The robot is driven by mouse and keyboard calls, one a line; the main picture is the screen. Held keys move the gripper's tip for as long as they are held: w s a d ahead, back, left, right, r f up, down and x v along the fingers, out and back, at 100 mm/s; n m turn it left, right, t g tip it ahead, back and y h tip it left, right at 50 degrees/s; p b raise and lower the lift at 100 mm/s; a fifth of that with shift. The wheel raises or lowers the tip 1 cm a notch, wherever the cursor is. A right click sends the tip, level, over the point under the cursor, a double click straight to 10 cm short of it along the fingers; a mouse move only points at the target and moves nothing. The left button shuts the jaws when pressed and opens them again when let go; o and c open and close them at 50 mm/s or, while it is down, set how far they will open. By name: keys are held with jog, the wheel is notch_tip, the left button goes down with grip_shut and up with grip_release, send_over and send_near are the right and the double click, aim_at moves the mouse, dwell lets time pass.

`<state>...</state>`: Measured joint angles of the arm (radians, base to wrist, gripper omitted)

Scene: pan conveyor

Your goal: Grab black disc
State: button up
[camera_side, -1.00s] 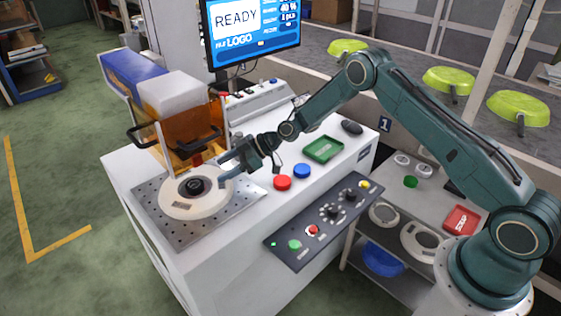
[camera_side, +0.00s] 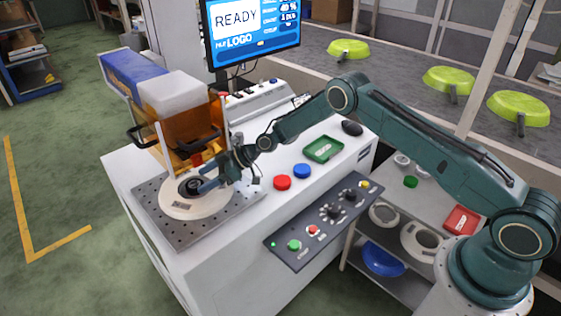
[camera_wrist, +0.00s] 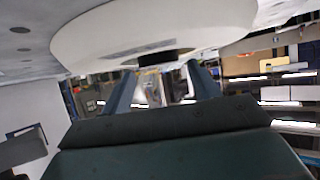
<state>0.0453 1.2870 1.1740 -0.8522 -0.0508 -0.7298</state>
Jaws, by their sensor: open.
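The black disc (camera_side: 188,187) sits in the middle of a white round fixture (camera_side: 187,208) on a perforated metal plate. My gripper (camera_side: 203,178) is at the disc's right side in the side view, its fingers low over the fixture and partly covering the disc. In the wrist view my gripper (camera_wrist: 161,80) has its two fingers apart, with a gap between them. A dark piece (camera_wrist: 165,57), apparently the disc, shows at the fixture's edge (camera_wrist: 130,40) near that gap. I cannot tell whether a finger touches the disc.
An orange transparent guard with a black handle (camera_side: 148,130) stands just behind the fixture. Red (camera_side: 282,182) and blue (camera_side: 302,171) buttons and a green tray (camera_side: 323,149) lie to the right on the white machine top. A control panel (camera_side: 320,222) is in front.

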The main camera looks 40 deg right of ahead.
aim_at(195, 184)
jog(key=shift+x, duration=1.6)
jog(key=c, duration=0.9)
jog(key=shift+r, duration=0.15)
jog(key=shift+r, duration=0.45)
jog(key=r, duration=0.2)
jog(key=shift+d+r, duration=0.2)
jog(key=shift+r, duration=0.05)
jog(key=s+d, duration=0.3)
jog(key=d, duration=0.2)
jog(key=s+d, duration=0.3)
jog(key=d, duration=0.1)
jog(key=s+d, duration=0.4)
jog(key=d, duration=0.1)
jog(key=shift+d+f, duration=0.1)
jog(key=shift+d, duration=0.25)
